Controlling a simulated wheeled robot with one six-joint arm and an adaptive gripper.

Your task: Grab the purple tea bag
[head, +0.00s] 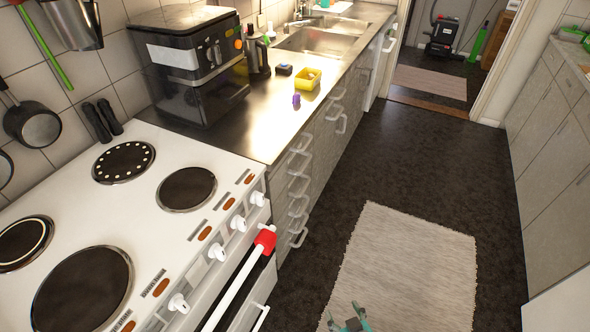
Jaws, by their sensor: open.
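A small purple object (296,99), which looks like the purple tea bag, sits on the steel counter near its front edge. It is just in front of a yellow box (307,80). My gripper (350,319) shows at the bottom edge of the head view, over the light rug. Only its teal tips are in view, and it is open and well apart from the purple object. The rest of my arm is out of frame.
A black air fryer (190,62) stands on the counter to the left, with a dark small item (284,70) near the box. The white cooker (150,215) has a front rail with a red piece (265,238). Drawer handles stick out below the counter. The floor beside the rug (405,265) is clear.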

